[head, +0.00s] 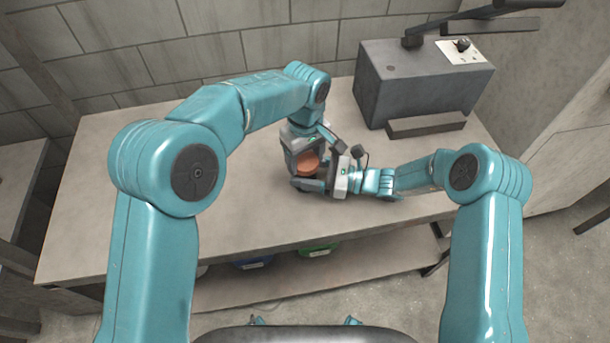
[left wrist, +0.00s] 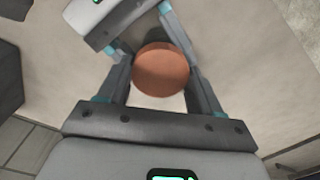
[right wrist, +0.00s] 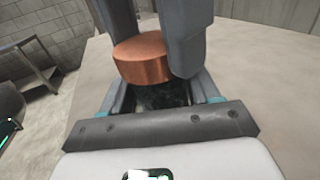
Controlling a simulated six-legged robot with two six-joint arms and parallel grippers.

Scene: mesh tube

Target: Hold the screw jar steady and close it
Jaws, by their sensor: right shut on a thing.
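The screw jar's round copper lid (head: 307,162) shows between my two grippers over the table. In the right wrist view the lid (right wrist: 142,60) sits on top of the dark jar body (right wrist: 160,95); whether it is seated on the thread cannot be told. My right gripper (right wrist: 160,92) comes in from the right and is shut on the jar body, below the lid. My left gripper (left wrist: 160,75) comes from above, its open fingers on either side of the lid (left wrist: 162,70). Most of the jar body is hidden by the fingers.
The table (head: 120,200) is bare to the left and in front of the grippers. A grey box-shaped machine (head: 420,85) with a small knob panel stands at the back right. Blue (head: 253,263) and green (head: 318,250) bins are on the shelf below. A block wall is behind.

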